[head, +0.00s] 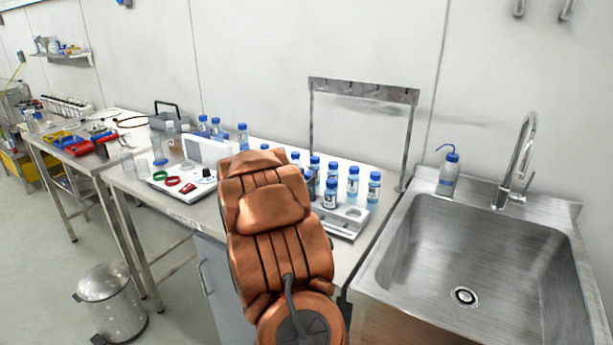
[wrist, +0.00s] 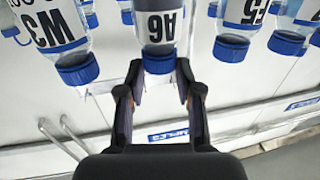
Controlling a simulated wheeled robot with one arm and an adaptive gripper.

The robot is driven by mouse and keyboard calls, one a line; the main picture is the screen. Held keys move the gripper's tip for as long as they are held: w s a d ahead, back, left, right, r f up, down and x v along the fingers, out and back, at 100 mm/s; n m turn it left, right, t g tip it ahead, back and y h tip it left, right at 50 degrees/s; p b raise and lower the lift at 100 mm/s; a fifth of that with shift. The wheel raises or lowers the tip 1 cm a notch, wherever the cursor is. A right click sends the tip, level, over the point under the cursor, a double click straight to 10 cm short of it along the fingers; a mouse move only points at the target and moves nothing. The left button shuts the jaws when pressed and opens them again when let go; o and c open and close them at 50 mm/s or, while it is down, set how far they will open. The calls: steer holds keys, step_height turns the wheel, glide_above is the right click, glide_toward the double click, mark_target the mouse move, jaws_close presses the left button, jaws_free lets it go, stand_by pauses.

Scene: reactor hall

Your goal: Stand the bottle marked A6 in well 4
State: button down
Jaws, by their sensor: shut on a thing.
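In the wrist view, which looks upside down, my gripper (wrist: 154,88) is shut on the bottle marked A6 (wrist: 158,30), a clear bottle with a white label and blue cap. One finger is on each side near the cap. Whether the bottle is clear of the bench I cannot tell. In the head view my arm hides both gripper and A6. A grey metal rack (head: 345,222) stands on the bench right of my arm, with an empty round well in front and several blue-capped bottles around it. Which well is number 4 cannot be read.
Bottles W3 (wrist: 52,30) and E5 (wrist: 243,18) flank A6 closely in the wrist view. A metal frame (head: 362,90) stands behind the rack. A steel sink (head: 470,260) lies to the right. A white tray with red and green rings (head: 174,181) lies left.

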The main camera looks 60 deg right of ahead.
steer(key=shift+f, duration=0.15)
steer(key=shift+f, duration=0.1)
steer(key=c, duration=0.8)
jaws_free()
steer(key=shift+o, duration=0.2)
steer(key=shift+a+r, duration=0.1)
steer(key=shift+r, duration=0.15)
steer(key=b+v, duration=0.2)
steer(key=v, duration=0.9)
steer(key=shift+s+a, duration=0.2)
steer(key=shift+a, duration=0.2)
